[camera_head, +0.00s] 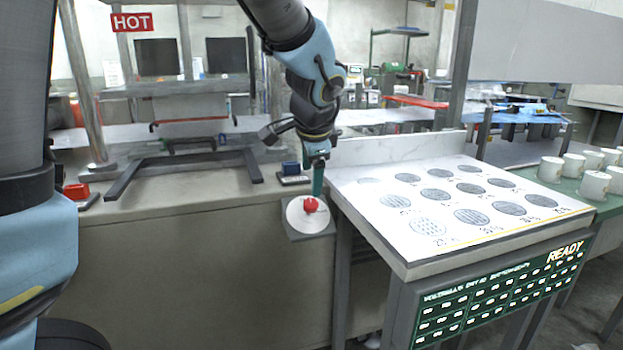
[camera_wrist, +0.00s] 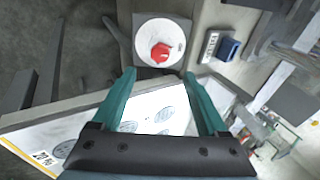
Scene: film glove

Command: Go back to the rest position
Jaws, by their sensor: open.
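My gripper (camera_head: 318,172) hangs from my arm in the head view, close to a red knob (camera_head: 310,205) on a round white dial (camera_head: 297,217). In the wrist view my gripper (camera_wrist: 170,75) shows two green fingers spread wide with nothing between them. The red knob (camera_wrist: 160,53) lies beyond the fingertips in that view, apart from them. The dial's white plate (camera_wrist: 145,29) is set on a grey square panel at the counter's front edge.
A white sloped board (camera_head: 465,205) with dark round patches stands to the right of the dial. A small blue block (camera_head: 290,167) sits on the counter (camera_head: 200,195) behind the dial. A dark frame (camera_head: 185,160) stands at the left. Several white mugs (camera_head: 594,184) stand far right.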

